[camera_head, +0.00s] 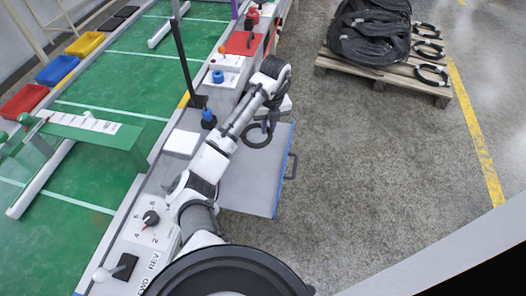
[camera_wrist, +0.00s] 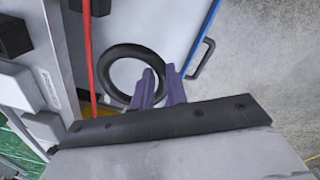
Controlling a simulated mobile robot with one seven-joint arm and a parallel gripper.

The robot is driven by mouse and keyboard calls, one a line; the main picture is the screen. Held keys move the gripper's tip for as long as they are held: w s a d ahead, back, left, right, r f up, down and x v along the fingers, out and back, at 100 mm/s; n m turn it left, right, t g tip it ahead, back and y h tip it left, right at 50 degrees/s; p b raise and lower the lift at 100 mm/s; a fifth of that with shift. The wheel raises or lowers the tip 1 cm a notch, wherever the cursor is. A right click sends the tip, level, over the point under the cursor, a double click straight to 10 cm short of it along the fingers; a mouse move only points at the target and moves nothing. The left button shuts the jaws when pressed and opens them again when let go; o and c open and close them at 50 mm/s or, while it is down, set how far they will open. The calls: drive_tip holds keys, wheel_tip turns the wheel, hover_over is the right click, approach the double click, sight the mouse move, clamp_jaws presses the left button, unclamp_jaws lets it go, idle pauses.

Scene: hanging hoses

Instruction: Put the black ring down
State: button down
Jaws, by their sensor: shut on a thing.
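The black ring (camera_head: 256,146) is at my gripper (camera_head: 267,126), over a grey panel (camera_head: 245,185) with a blue edge. In the wrist view the black ring (camera_wrist: 104,73) shows as a thick hoop over the grey surface. The purple fingers of my gripper (camera_wrist: 160,73) are close together at its right side and shut on its rim. They hide part of that side. I cannot tell whether the ring touches the panel or hangs just above it.
A red strip (camera_wrist: 88,55) passes left of the ring in the wrist view. The panel has a handle (camera_head: 290,166). Green conveyor (camera_head: 110,70) lies left. A wooden pallet (camera_head: 395,75) with black hoses (camera_head: 370,30) and several black rings stands right. Floor between is clear.

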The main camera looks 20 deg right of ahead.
drive_tip(key=b, duration=0.3)
hover_over(267, 157)
wheel_tip(267, 157, down, 8)
drive_tip(key=shift+d+f, duration=0.1)
drive_tip(key=shift+f, duration=2.55)
drive_tip(key=c, duration=1.8)
unclamp_jaws()
drive_tip(key=o, duration=0.4)
wheel_tip(267, 157, up, 12)
drive_tip(key=p, duration=0.2)
drive_tip(key=shift+d+p, duration=0.35)
drive_tip(key=shift+d, duration=0.05)
